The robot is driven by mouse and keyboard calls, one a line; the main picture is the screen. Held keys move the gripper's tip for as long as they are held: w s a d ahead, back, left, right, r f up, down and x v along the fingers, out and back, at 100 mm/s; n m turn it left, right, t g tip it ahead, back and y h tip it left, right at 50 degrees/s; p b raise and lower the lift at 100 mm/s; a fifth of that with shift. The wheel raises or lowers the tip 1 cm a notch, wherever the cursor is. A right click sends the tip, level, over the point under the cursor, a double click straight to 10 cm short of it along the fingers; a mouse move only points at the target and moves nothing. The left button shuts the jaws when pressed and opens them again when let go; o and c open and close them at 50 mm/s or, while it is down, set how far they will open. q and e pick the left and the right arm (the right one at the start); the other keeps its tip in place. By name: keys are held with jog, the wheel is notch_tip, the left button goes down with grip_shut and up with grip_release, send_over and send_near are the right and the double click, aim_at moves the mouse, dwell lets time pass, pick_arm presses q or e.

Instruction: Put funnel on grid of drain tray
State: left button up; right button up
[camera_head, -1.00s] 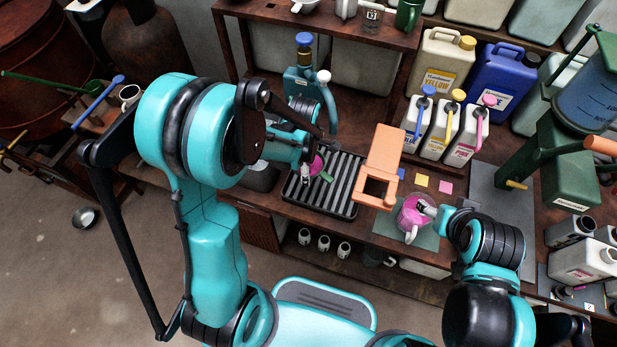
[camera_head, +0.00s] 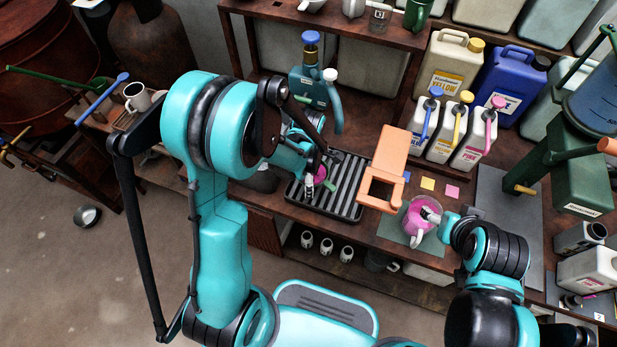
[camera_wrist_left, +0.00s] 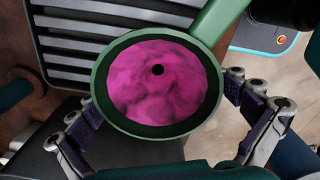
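The funnel (camera_wrist_left: 165,85) has a green rim, a pink-stained inside with a dark hole, and a green handle. It sits between the two fingers of my left gripper (camera_wrist_left: 165,110), which press close to its sides. In the head view the funnel (camera_head: 319,175) is over the left part of the drain tray (camera_head: 350,206), a dark tray with a slatted grid (camera_head: 338,192). The slats also show in the wrist view (camera_wrist_left: 80,45). Whether the funnel touches the grid is hidden. My right gripper (camera_head: 430,214) is at a pink-filled jug (camera_head: 417,232); its fingers are unclear.
An orange stand (camera_head: 385,165) is right of the tray. A teal bottle (camera_head: 316,85) stands behind it. White jugs (camera_head: 472,135) with coloured pumps stand at the back right. Coloured notes (camera_head: 428,184) lie near the jug. The right part of the grid is clear.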

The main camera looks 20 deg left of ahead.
pick_arm(q)
jog(key=shift+r+p, duration=0.3)
notch_tip(320, 180, up, 12)
jog(key=p, duration=0.4)
jog(key=s+r+m+t, duration=0.7)
jog(key=s+r+m, duration=0.3)
jog(key=m, duration=1.2)
jog(key=shift+s+a+r, duration=0.3)
jog(key=shift+a+r, duration=0.05)
jog(key=shift+r, duration=0.45)
jog(key=shift+f, duration=0.1)
